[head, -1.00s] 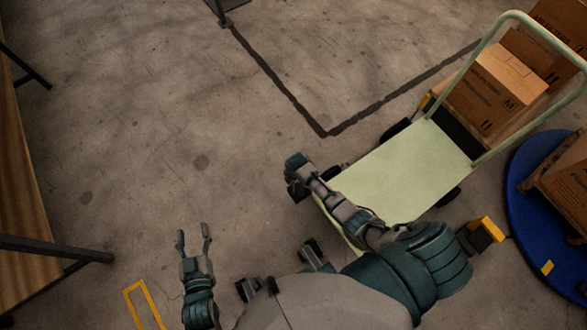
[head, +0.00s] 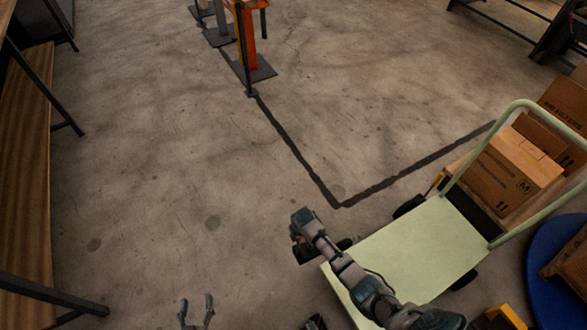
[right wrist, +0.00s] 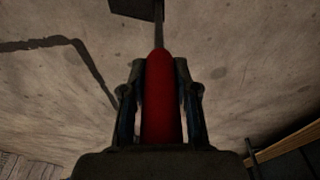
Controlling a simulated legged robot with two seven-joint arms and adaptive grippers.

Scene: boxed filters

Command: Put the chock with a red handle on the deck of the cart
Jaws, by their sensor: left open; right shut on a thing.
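The chock's red handle (right wrist: 161,105) fills the middle of the right wrist view, between the two fingers of my right gripper (right wrist: 160,68), which is shut on it. A dark block (right wrist: 135,8) at the far end of a thin rod shows at the top edge. In the head view my right gripper (head: 302,246) is at the left edge of the cart, and the chock is hard to make out there. The cart's pale green deck (head: 415,255) is bare apart from my right arm crossing over it. My left gripper (head: 197,304) is open and empty at the bottom edge.
Cardboard boxes (head: 515,170) stand behind the cart's handle frame (head: 470,160). A blue round platform (head: 545,265) and a yellow block (head: 505,318) are to its right. An orange post (head: 248,40) stands far off. A wooden table (head: 25,170) is at left. Open floor lies between.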

